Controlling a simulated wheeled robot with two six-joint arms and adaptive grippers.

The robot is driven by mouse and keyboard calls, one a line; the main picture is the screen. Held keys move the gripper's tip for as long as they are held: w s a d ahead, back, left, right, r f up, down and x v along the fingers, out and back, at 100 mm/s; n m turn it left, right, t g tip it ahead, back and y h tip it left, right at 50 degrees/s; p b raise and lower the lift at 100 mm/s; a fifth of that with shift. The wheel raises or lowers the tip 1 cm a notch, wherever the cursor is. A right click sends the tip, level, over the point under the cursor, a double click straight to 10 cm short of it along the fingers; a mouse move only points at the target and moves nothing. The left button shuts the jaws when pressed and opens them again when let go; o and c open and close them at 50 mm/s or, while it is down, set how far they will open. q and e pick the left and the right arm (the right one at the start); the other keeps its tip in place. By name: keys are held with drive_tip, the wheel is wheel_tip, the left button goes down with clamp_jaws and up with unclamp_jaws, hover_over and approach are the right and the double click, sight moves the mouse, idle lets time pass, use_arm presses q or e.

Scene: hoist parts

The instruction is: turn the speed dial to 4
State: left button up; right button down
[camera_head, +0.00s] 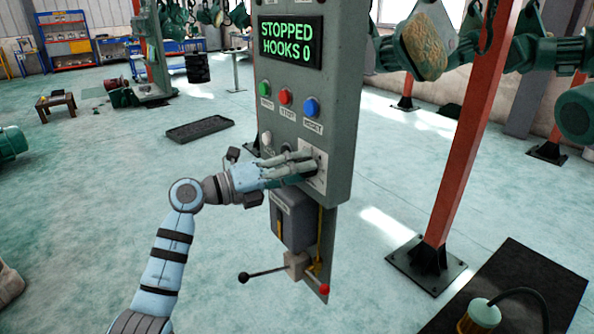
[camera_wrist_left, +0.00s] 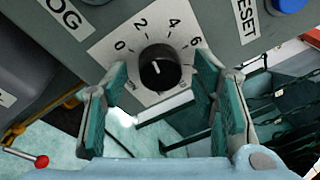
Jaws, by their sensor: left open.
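The black speed dial (camera_wrist_left: 159,70) sits on a white scale plate on the grey control box (camera_head: 340,100). Its short white mark points up and slightly left, toward 2 or between 2 and 4; I cannot tell exactly. My left gripper (camera_wrist_left: 160,80) is open, with one green-padded finger on each side of the dial and visible gaps between. In the head view my left gripper (camera_head: 300,163) reaches the scale plate (camera_head: 317,170) and hides most of the dial. My right gripper is not in view.
The display (camera_head: 290,42) reads STOPPED, HOOKS 0. Green (camera_head: 265,88), red (camera_head: 285,96) and blue (camera_head: 311,107) buttons sit above the dial. A lever with a black knob (camera_head: 243,277) sticks out below. A red post (camera_head: 465,140) stands to the right.

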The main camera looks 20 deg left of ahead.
use_arm(q)
drive_tip(key=c, duration=1.2)
drive_tip(key=shift+o, duration=0.2)
drive_tip(key=shift+m, duration=0.3)
drive_tip(key=shift+r+m+y+p, duration=0.1)
drive_tip(key=shift+m+y+p, duration=0.45)
drive_tip(key=shift+m, duration=2.75)
drive_tip(key=shift+y, duration=0.25)
